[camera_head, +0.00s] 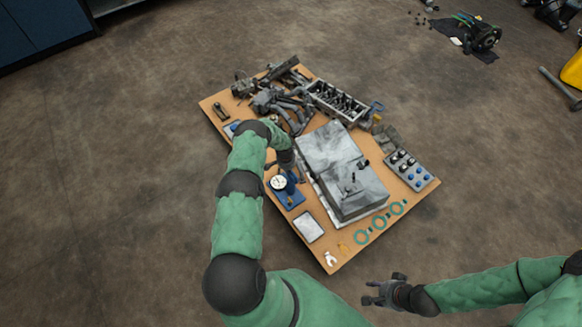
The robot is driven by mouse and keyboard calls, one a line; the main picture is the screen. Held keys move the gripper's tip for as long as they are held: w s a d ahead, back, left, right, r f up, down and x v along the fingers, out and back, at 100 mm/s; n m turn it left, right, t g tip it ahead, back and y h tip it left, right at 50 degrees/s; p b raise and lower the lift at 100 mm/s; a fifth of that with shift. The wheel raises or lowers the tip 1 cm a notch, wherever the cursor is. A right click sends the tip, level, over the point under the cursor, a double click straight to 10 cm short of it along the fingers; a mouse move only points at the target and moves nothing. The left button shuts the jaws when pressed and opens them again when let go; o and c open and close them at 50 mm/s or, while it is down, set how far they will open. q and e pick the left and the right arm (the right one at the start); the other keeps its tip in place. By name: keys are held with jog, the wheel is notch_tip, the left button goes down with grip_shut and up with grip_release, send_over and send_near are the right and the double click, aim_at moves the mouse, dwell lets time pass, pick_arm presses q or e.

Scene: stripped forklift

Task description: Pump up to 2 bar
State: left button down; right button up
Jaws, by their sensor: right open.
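A small hand pump with a round white gauge (278,182) stands on a blue base (292,200) on the left part of the board. My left gripper (298,177) reaches down right beside the gauge, between it and a large grey metal box (345,165). My own forearm and wrist partly hide its fingers, so I cannot tell whether they are open or touch the pump. The gauge reading is too small to make out. My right gripper (372,294) is open and empty over the floor, off the board's front right edge.
The tan board (337,258) carries an engine block (337,102), dark metal parts at the back, a tray of caps (410,170), green rings (380,223) and a white-grey tablet (308,227). Open floor surrounds it. More parts lie on a black mat (463,47).

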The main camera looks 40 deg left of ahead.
pick_arm(q)
jog(key=shift+s+r+p, duration=0.15)
jog(key=shift+s+p, duration=0.1)
jog(key=shift+s, duration=0.3)
jog(key=shift+s+r+p, duration=0.15)
jog(key=shift+s+p, duration=0.05)
jog(key=shift+s, duration=0.3)
notch_tip(320, 180, up, 12)
jog(key=s, duration=0.1)
jog(key=shift+s, duration=0.1)
dwell(0.5)
